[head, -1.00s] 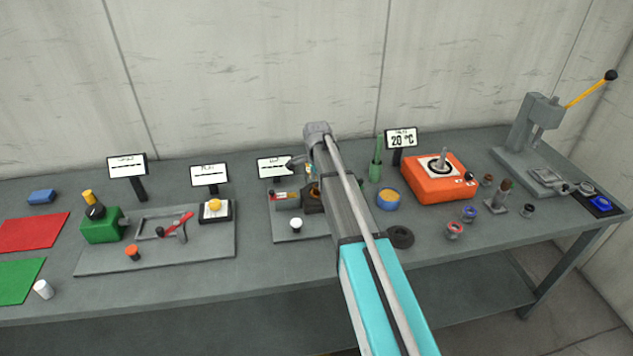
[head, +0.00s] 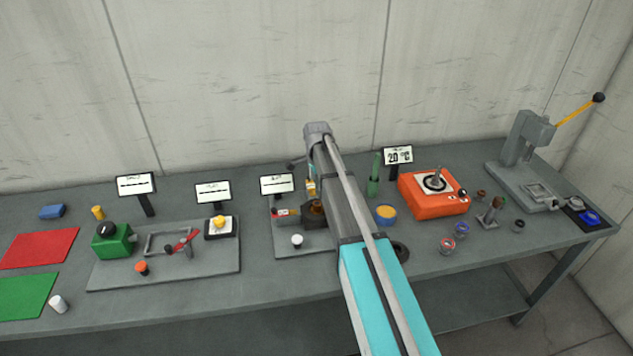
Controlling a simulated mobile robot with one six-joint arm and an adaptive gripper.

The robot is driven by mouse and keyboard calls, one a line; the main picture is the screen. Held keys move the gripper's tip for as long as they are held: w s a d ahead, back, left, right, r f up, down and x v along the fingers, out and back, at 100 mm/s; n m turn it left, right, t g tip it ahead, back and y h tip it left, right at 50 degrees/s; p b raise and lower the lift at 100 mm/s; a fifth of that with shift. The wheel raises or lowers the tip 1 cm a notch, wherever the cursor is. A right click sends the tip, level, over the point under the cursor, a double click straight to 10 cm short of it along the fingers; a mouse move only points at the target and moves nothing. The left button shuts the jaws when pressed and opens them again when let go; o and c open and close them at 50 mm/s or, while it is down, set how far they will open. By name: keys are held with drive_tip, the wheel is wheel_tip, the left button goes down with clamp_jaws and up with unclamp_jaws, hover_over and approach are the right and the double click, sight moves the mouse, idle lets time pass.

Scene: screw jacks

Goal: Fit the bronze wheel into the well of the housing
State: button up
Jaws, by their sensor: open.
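A dark block (head: 314,222), which looks like the housing, stands near the middle of the bench, partly hidden by my arm. A bronze-brown patch (head: 316,207) shows at its top; I cannot tell whether it is the wheel or the well's lining. A small brown piece (head: 481,195) lies to the right, past the orange device; it is too small to identify. My gripper is hidden behind my arm, which reaches over the bench beside the housing.
A grey plate with a green box (head: 113,240) lies to the left. A blue-and-yellow round pot (head: 385,214), a dark ring (head: 401,251) and the orange device (head: 434,204) stand right of my arm. A lever press (head: 525,150) stands far right.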

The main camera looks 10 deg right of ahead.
drive_tip(key=shift+r+p, duration=0.5)
drive_tip(key=shift+r, duration=0.25)
drive_tip(key=s+n, duration=1.5)
drive_tip(key=s, duration=1.4)
drive_tip(key=shift+d+f, duration=0.1)
drive_tip(key=shift+f, duration=0.05)
wheel_tip(320, 180, down, 6)
drive_tip(key=b, duration=0.6)
drive_tip(key=shift+r, duration=0.2)
